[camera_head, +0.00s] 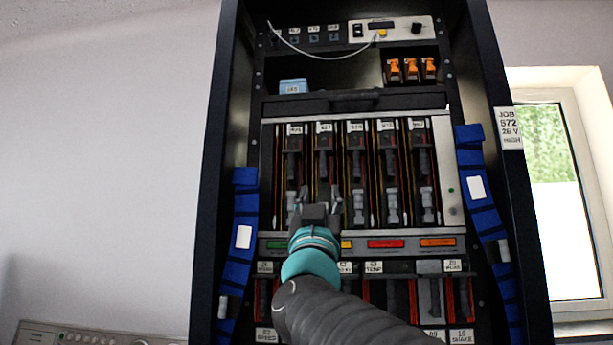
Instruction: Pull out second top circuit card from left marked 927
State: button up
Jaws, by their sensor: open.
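Several circuit cards stand side by side in the upper row of the black rack, each with a white label on top and a dark handle. The second top card from the left (323,155) has a white label that seems to read 927, too small to be sure. My gripper (318,196) is open in front of the lower part of this card and hides its lower latch. Its dark handle shows just above the fingertips. I cannot tell whether the fingers touch the card.
A lower row of labelled cards (430,290) sits below a strip with green, yellow, red and orange labels (386,244). Blue straps (244,205) hang on both rack sides. A white cable (310,54) crosses the top panel. A blue box (293,87) and orange parts (411,70) sit above.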

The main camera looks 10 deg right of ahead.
aim_at(324, 162)
jog(key=p+x, duration=0.3)
jog(key=x, duration=0.9)
jog(key=shift+w+r, duration=0.15)
jog(key=shift+w, duration=0.05)
grip_shut()
jog(key=shift+s, duration=0.1)
